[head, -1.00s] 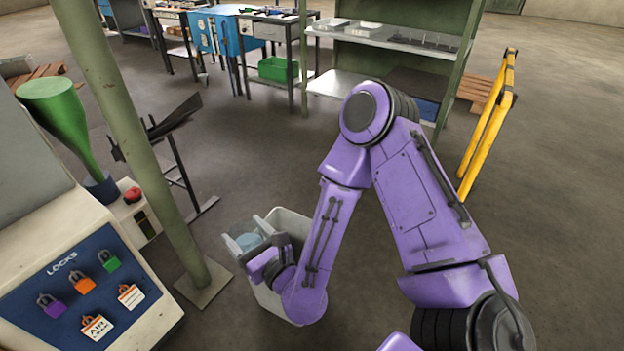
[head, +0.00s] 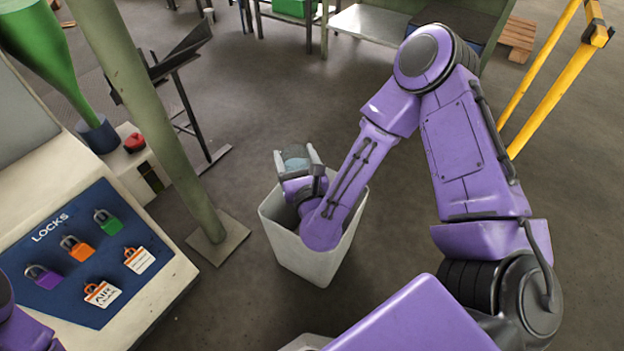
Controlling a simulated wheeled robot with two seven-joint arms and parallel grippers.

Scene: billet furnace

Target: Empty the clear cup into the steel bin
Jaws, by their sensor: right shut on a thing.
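My right gripper (head: 297,156) is shut on the clear cup (head: 295,152), a small bluish see-through vessel between its two grey fingers. The fingers cover the cup's sides, and its tilt and contents are hard to tell. A light grey, square, open-topped bin (head: 312,262) stands on the floor below my right wrist. The gripper and cup appear at its far rim in the picture; their height above it cannot be told. Whether this bin is steel is unclear. My left gripper is out of view.
A green post (head: 150,110) on a square foot stands left of the bin. A cabinet with a locks panel (head: 90,250) is at the left. A yellow rail (head: 555,95) stands at the right. A pale object edge (head: 305,343) shows at the bottom. Open floor surrounds the bin.

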